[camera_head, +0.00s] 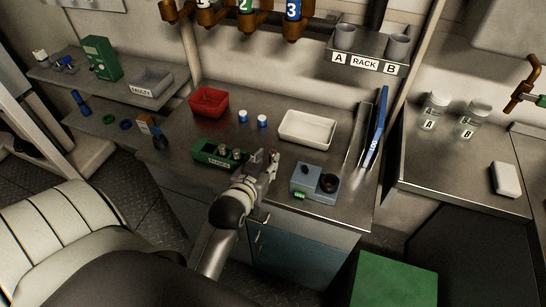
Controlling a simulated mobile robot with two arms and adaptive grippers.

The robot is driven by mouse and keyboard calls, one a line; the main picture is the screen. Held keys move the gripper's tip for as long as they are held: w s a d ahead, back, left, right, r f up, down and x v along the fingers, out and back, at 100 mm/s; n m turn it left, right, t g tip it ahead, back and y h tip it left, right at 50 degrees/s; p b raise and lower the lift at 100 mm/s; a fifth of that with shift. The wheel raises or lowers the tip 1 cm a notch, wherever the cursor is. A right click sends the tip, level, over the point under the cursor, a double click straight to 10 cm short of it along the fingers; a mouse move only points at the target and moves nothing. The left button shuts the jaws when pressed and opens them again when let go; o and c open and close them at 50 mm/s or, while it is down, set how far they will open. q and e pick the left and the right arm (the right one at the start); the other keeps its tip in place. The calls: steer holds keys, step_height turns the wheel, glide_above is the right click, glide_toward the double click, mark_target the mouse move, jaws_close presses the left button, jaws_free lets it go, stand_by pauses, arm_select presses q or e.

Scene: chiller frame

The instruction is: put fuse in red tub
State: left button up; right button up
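A red tub (209,103) sits at the back left of the metal counter, and its inside looks empty. A green holder (208,157) with a white label stands in front of it, with several small grey cylinders (236,153) in it that look like fuses. My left gripper (265,158) is just right of the holder's right end, over the counter. Its fingers look apart, with nothing clear between them. My arm and wrist hide part of the counter front. My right gripper is not in view.
Two blue-and-white cylinders (243,117) stand right of the red tub. A white tray (308,129) is behind the gripper, and a blue-grey device (314,183) stands to its right. A blue binder (376,128) stands at the counter's right edge. Overhead is a rack (368,64).

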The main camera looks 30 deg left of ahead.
mark_target(272, 153)
arm_select(q)
steer(key=shift+p+x, duration=0.4)
steer(key=shift+x, duration=2.5)
steer(key=shift+r, duration=0.2)
steer(key=shift+c, duration=0.4)
jaws_close()
